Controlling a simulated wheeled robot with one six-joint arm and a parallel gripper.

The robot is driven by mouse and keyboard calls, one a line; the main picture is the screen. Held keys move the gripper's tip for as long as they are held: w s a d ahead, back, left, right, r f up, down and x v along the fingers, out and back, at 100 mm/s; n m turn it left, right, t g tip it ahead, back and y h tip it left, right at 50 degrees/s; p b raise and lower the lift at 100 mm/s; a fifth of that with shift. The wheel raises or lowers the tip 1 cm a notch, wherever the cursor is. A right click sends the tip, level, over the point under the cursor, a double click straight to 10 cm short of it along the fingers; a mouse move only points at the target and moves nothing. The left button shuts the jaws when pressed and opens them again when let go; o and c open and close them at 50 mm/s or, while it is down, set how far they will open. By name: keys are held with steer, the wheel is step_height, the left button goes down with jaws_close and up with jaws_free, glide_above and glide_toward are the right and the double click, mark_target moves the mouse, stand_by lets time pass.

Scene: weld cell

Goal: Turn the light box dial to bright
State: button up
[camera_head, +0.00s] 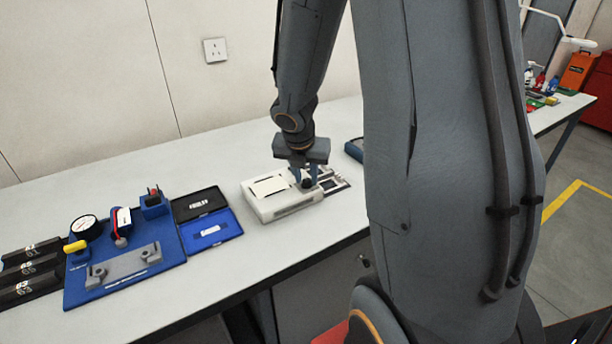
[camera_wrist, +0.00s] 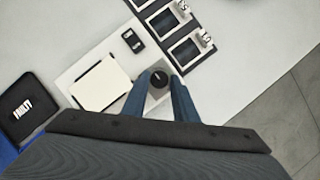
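The light box (camera_head: 283,208) is a white case on the bench with a pale panel (camera_head: 269,187) on top. Its dial (camera_wrist: 158,78) is a round black knob with a light mark, on the box's right part; it also shows in the head view (camera_head: 307,184). My gripper (camera_head: 305,180) points down over the box. In the wrist view its two blue-grey fingers (camera_wrist: 159,88) stand on either side of the dial, with a small gap showing. Whether they touch it is unclear. The dial's setting labels are not readable.
A dark strip with framed slides (camera_wrist: 186,50) lies right beside the box. A black-and-blue open case (camera_head: 214,236) and a blue fixture board (camera_head: 158,281) with tools stand to the left. A blue object (camera_head: 354,150) sits behind. The bench's front edge is close.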

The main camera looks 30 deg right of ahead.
jaws_close()
steer(key=shift+m, duration=0.3)
steer(key=m, duration=0.1)
steer(key=m+g+h, duration=0.1)
steer(key=m, duration=0.1)
steer(key=shift+w+a, duration=0.15)
steer(key=shift+w, duration=0.05)
steer(key=m, duration=0.2)
steer(key=m+g+p, duration=0.1)
steer(key=m, duration=0.1)
steer(key=m+g, duration=0.1)
steer(key=m, duration=0.1)
steer(key=shift+w+r+h+p, duration=0.1)
steer(key=shift+w+h+p, duration=0.2)
steer(key=shift+p, duration=0.1)
steer(key=m+g+p, duration=0.1)
steer(key=m+g, duration=0.1)
steer(key=m, duration=0.3)
steer(key=shift+w, duration=0.2)
steer(key=m+g+y, duration=0.1)
steer(key=m, duration=0.4)
steer(key=shift+w+d+g+y, duration=0.1)
steer(key=shift+d+g+y, duration=0.1)
steer(key=shift+g+y, duration=0.2)
